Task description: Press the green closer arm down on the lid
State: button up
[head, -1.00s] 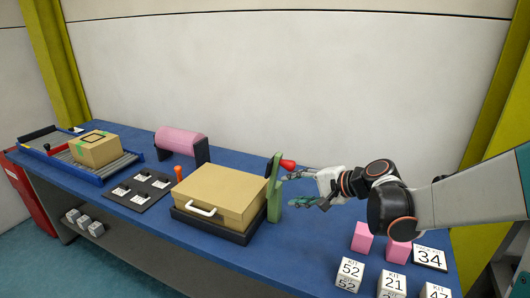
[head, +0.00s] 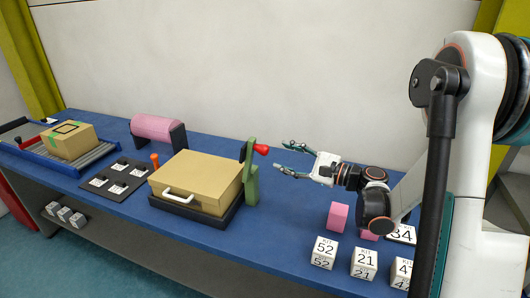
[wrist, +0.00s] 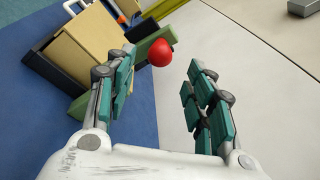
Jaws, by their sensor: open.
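The green closer arm (head: 251,178) stands upright at the right side of the tan case with its lid (head: 198,176). A red knob (head: 261,149) sticks out to the right near its top. My gripper (head: 279,158) is open and empty, just right of the red knob. In the wrist view my gripper (wrist: 157,92) has its fingers spread, and the red knob (wrist: 160,52) lies just beyond the fingertips, apart from them. The green arm also shows in the wrist view (wrist: 128,58), partly hidden by a finger. The lid lies flat with a white handle in front.
The case sits in a black tray (head: 187,210) on the blue table. An orange-red knob (head: 155,158) stands at its back left. A pink roller (head: 157,127) is at the back, pink blocks (head: 337,216) and numbered blocks (head: 325,251) at right.

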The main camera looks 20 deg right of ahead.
aim_at(268, 151)
jog(key=b+x, duration=0.1)
jog(key=x, duration=0.7)
grip_shut()
